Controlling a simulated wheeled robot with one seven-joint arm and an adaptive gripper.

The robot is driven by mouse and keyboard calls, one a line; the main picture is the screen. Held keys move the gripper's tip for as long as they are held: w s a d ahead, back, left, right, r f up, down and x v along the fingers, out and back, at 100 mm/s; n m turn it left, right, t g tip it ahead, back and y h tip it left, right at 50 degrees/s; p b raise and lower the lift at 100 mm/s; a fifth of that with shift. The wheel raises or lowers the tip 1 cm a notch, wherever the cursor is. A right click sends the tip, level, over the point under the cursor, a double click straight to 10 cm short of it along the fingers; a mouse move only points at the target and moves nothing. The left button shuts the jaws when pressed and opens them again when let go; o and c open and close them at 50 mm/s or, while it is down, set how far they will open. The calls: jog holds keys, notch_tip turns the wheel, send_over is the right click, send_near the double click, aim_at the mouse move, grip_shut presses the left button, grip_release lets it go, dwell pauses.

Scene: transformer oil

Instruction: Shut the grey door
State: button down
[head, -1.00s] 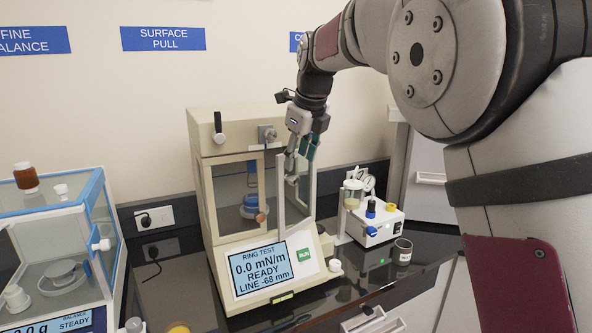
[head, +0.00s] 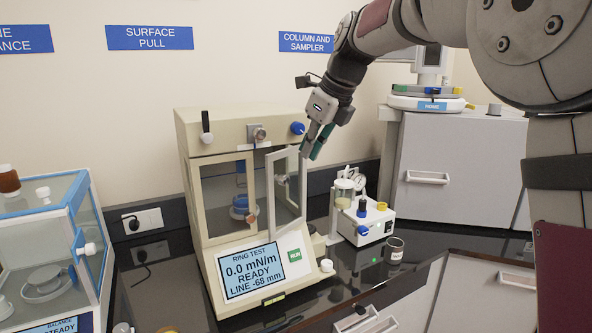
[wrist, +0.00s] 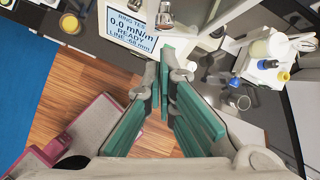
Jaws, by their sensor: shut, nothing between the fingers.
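The grey door (head: 303,184) is a pale-framed glass panel on the right of the front of the beige ring-test instrument (head: 213,136). It stands ajar, swung outward from the opening. My gripper (head: 312,152) is beside the door's upper outer corner, fingers pointing down. Its fingers look closed together and hold nothing. Whether it touches the door frame cannot be told. In the wrist view the teal finger pads (wrist: 165,84) converge in front of the instrument's screen (wrist: 130,30).
A small white pump unit (head: 366,226) with a bottle stands right of the instrument, and a small jar (head: 396,250) is in front of it. A glass-sided balance (head: 55,245) is at the left. A grey cabinet (head: 455,165) stands at the right.

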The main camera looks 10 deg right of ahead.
aim_at(271, 185)
jog(key=s+d+f+t+y+b, duration=0.1)
jog(key=s+d+f+t+y, duration=0.1)
jog(key=s+d+f+y, duration=0.3)
jog(key=w+a+f+h+p, duration=0.1)
jog(key=w+a+f+h, duration=0.1)
jog(key=w+a+f, duration=0.2)
jog(key=shift+w+a+f+m, duration=0.35)
jog(key=shift+w+a, duration=1.2)
jog(key=shift+w, duration=0.85)
jog(key=shift+a, duration=0.1)
jog(key=w+a, duration=0.1)
jog(key=a, duration=0.2)
jog(key=w+a, duration=0.1)
jog(key=shift+w+a+p, duration=0.35)
jog(key=shift+a+p, duration=0.05)
jog(key=shift+s+d, duration=0.1)
jog(key=shift+s, duration=0.05)
